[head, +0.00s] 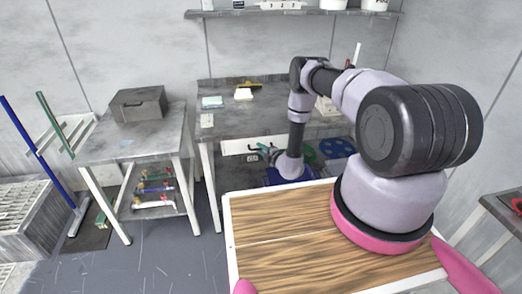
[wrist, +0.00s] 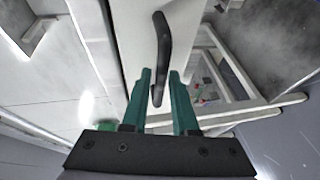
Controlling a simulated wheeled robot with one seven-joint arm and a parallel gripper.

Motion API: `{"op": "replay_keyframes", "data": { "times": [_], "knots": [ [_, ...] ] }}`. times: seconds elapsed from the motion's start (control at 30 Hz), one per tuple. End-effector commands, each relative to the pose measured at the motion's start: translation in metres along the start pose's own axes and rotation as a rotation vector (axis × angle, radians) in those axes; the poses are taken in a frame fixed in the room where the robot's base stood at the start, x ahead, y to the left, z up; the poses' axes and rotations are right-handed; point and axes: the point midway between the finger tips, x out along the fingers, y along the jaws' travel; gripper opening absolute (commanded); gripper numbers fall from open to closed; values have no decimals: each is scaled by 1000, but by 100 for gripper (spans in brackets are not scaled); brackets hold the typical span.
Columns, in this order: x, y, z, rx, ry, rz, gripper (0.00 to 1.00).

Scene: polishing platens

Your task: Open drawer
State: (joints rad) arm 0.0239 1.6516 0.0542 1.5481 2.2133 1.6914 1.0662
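The drawer has a white front (head: 238,146) under the back worktable. In the wrist view the white drawer front (wrist: 138,30) carries a curved black bar handle (wrist: 161,45). My gripper (wrist: 160,82) has two teal fingers that stand apart. The near end of the handle lies between the fingertips, with a visible gap to the right finger. I cannot tell whether the left finger touches it. The drawer looks shut. In the head view my arm reaches down in front of the worktable, and the gripper is small and hard to make out beside the drawer front.
The grey worktable (head: 230,122) above the drawer holds small items. A side table (head: 150,140) with a grey box (head: 138,103) stands to the left, with coloured-handled tools on its lower shelf. Blue and green items (head: 335,148) sit under the worktable. Open floor (head: 170,250) lies at front left.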

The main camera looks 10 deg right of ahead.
Motion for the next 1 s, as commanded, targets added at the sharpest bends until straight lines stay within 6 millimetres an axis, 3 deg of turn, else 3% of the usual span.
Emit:
{"op": "replay_keyframes", "data": {
  "times": [0.1,0.17,1.0],
  "knots": [
    [0,0,0,0,0,0,23],
    [0,0,0,0,0,0,0],
    [-1,0,0,-1,0,-1,0]
  ]
}}
